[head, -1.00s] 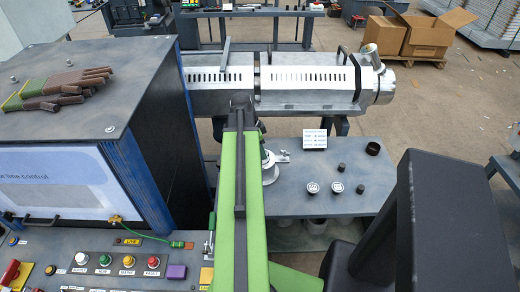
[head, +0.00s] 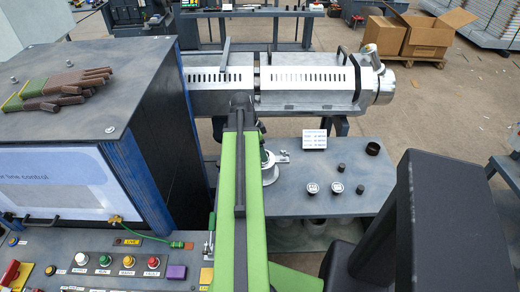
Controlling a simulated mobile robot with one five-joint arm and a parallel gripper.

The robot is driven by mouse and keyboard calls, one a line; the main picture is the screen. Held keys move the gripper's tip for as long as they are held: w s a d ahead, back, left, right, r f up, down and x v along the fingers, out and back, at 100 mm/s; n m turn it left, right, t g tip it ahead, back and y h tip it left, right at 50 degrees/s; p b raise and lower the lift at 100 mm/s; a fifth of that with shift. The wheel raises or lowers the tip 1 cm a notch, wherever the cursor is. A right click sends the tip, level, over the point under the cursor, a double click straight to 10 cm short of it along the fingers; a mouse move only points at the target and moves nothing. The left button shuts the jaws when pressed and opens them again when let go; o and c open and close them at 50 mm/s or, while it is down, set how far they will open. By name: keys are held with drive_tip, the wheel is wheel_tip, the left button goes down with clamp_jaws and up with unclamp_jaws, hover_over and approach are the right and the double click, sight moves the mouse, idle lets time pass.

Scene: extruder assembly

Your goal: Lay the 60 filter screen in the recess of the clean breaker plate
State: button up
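Two small round pieces with white labelled tops, the left one (head: 312,188) and the right one (head: 337,187), lie on the grey side table (head: 300,205). Their print is too small to read, so I cannot tell whether one is the 60 filter screen. A pale round metal part (head: 270,176) shows at the table's left, partly covered by my green arm. I cannot tell whether it is the clean breaker plate, and no recess shows. My arm reaches forward over the table's left end. My gripper is hidden behind it, so its fingers and anything in them do not show.
A white printed card (head: 314,139) stands on the table. A dark ring (head: 373,149) and small dark cylinders (head: 341,168) lie at its right. The silver extruder barrel (head: 305,82) runs behind. A control cabinet (head: 75,130) with gloves (head: 62,88) on top stands left.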

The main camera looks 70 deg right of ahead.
wheel_tip(320, 180, up, 7)
drive_tip(key=p, duration=0.7)
idle(0.4)
